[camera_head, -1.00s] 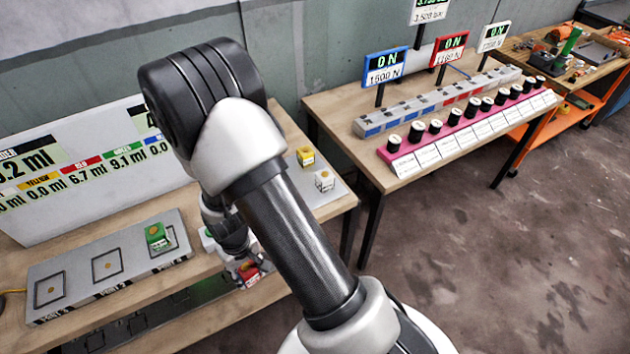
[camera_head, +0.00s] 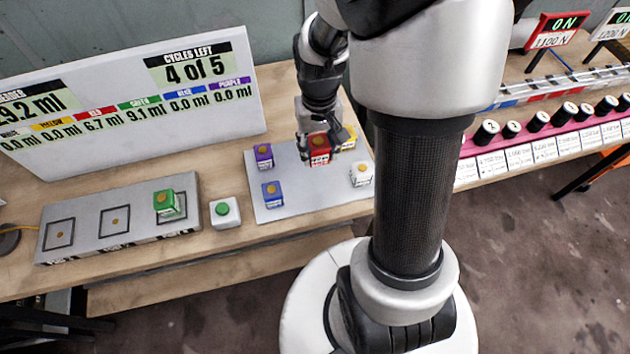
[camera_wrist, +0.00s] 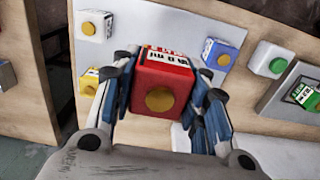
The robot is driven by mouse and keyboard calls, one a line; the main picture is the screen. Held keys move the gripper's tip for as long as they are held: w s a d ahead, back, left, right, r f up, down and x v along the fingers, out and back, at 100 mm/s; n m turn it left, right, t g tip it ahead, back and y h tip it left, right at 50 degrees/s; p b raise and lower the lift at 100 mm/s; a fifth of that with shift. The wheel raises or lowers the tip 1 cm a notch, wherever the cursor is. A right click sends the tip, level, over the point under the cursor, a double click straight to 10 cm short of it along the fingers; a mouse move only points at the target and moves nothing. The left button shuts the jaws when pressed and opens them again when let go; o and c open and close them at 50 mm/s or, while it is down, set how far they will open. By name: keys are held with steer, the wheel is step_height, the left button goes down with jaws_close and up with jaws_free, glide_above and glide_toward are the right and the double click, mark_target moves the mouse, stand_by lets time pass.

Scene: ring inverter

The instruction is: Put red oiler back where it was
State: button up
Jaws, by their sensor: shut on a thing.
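The red oiler (camera_head: 319,150) is a red block with a white label and a round gold button. My gripper (camera_head: 319,143) is shut on it, above the light grey board (camera_head: 300,208). In the wrist view the red oiler (camera_wrist: 162,84) sits between the two fingers of my gripper (camera_wrist: 162,95), its gold button facing the camera. I cannot tell whether it touches the board. On the board the yellow oiler (camera_head: 347,137) is just right of it, partly hidden, with the white oiler (camera_head: 361,174) at lower right, the blue oiler (camera_head: 272,194) at lower left and the purple oiler (camera_head: 263,156) at left.
A green oiler (camera_head: 164,202) stands on the right pad of the grey port block (camera_head: 85,240); the other two pads are empty. A white box with a green button (camera_head: 225,212) stands between block and board. The display panel (camera_head: 130,105) stands behind.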

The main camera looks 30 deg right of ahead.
step_height(320, 180, down, 16)
steer(key=b, duration=0.5)
steer(key=shift+r, duration=0.1)
steer(key=o, duration=1.1)
